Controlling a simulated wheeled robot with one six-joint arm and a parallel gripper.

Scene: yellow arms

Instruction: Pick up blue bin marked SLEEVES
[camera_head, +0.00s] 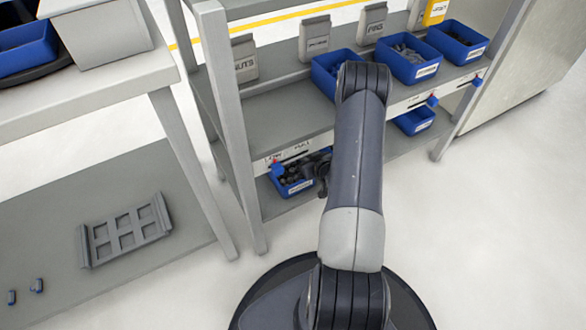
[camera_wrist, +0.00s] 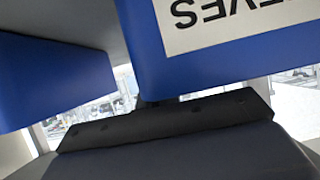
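In the wrist view a blue bin (camera_wrist: 215,75) fills the upper right, very close. Its white label (camera_wrist: 245,18) is upside down and cut off by the frame edge; the letters in view read "EVES". My gripper (camera_wrist: 150,104) shows as a dark bar below the bin. Its fingertips cannot be made out, nor whether it touches the bin. In the head view my arm hides most of my gripper; a dark part of it shows beside a blue bin (camera_head: 288,184) on the lower shelf. That bin holds dark parts, and its label is too small to read.
A second blue bin (camera_wrist: 50,78) is close on the left in the wrist view. In the head view, blue bins (camera_head: 408,70) stand on the grey rack's middle shelf (camera_head: 275,112), and another blue bin (camera_head: 414,122) sits lower right. A workbench (camera_head: 100,90) stands left.

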